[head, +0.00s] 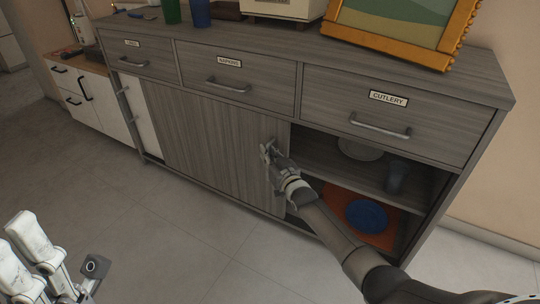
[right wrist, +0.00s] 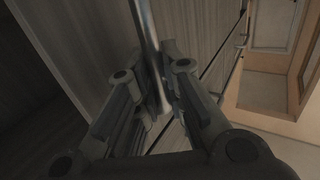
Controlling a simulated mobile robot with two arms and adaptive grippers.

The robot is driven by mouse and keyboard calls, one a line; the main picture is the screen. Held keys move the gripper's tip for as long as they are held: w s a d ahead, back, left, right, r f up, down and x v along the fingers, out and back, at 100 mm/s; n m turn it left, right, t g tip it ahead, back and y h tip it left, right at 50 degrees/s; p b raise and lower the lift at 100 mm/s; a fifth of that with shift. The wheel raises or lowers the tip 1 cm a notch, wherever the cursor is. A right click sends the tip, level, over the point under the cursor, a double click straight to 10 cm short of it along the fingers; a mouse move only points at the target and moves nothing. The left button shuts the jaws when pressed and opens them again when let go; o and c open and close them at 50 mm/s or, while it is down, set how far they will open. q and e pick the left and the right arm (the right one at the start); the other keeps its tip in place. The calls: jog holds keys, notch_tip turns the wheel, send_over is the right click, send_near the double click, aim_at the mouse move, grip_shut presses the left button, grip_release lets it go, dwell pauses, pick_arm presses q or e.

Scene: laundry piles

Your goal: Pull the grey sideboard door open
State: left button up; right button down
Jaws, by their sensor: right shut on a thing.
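The grey sideboard (head: 480,82) has a grey wood-grain door (head: 205,140) below its drawers. The door covers the middle of the front, and the right bay is uncovered. My right gripper (head: 270,152) is at the door's right edge. In the right wrist view its fingers (right wrist: 160,95) are shut on an upright metal handle (right wrist: 147,35), with the door face (right wrist: 100,45) behind it. My left gripper (head: 68,262) shows partly at the lower left, away from the sideboard; its opening is unclear.
The open bay holds a plate (head: 360,150), a dark cup (head: 397,177) and a blue dish (head: 366,216) on an orange mat (head: 340,200). A cutlery drawer (head: 385,112) is above. A framed picture (head: 400,25) stands on top. The floor (head: 170,235) in front is clear.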

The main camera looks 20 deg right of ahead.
jog(key=c, duration=1.8)
grip_release()
jog(key=shift+s, duration=0.1)
jog(key=s+d, duration=0.1)
jog(key=s, duration=1)
jog(key=shift+s+d, duration=0.15)
jog(key=shift+s, duration=0.2)
